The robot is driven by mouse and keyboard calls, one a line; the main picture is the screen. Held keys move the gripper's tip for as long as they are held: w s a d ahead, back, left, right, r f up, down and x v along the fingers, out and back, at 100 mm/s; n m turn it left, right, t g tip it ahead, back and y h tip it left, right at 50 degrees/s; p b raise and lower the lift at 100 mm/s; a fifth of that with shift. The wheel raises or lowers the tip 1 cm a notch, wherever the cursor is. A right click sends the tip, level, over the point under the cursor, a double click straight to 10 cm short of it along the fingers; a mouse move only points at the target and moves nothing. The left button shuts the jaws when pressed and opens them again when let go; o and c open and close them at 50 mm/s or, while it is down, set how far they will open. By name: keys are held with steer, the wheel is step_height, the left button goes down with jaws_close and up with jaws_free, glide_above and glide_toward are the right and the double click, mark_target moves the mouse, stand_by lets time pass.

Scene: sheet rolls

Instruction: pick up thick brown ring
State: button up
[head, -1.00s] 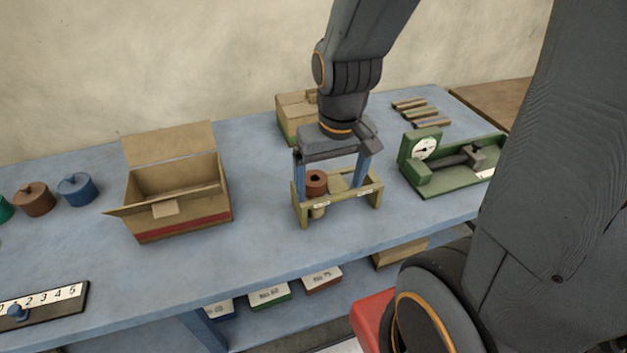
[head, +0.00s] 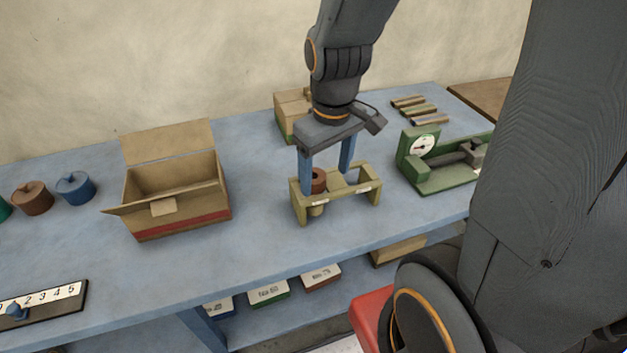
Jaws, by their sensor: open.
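The thick brown ring (head: 319,181) sits at the left side of a small yellowish wooden stand (head: 347,201) on the blue table. The right finger is to the right of the ring and farther back. I cannot tell whether either finger touches the ring.
An open cardboard box (head: 180,190) stands left of the stand. A green gauge device (head: 440,170) is to the right, and several small rolls (head: 420,110) lie behind it. A closed carton (head: 291,112) is at the back. The table between box and stand is clear.

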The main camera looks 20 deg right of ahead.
mark_target(314, 175)
steer(key=w+n, duration=0.2)
steer(key=n, duration=0.1)
steer(key=w+n, duration=0.1)
steer(key=n, duration=0.3)
steer(key=w+r+n+g, duration=0.1)
steer(key=w+n, duration=0.1)
steer(key=n, duration=0.1)
steer(key=shift+w+d+r+n, duration=0.1)
steer(key=shift+w+d+n, duration=0.1)
steer(key=shift+w+n, duration=0.2)
steer(key=n, duration=0.1)
steer(key=w+n, duration=0.1)
steer(key=n, duration=0.1)
steer(key=shift+w+r+n, duration=0.2)
steer(key=shift+n, duration=0.1)
steer(key=shift+f, duration=0.4)
steer(key=shift+w+a+f+p, duration=0.1)
steer(key=shift+f+p, duration=0.45)
steer(key=shift+f, duration=1.2)
steer(key=shift+a+f+p, duration=0.1)
steer(key=shift+f+p, duration=0.45)
steer(key=shift+f, duration=1.2)
steer(key=c, duration=1.3)
steer(key=shift+o, duration=0.2)
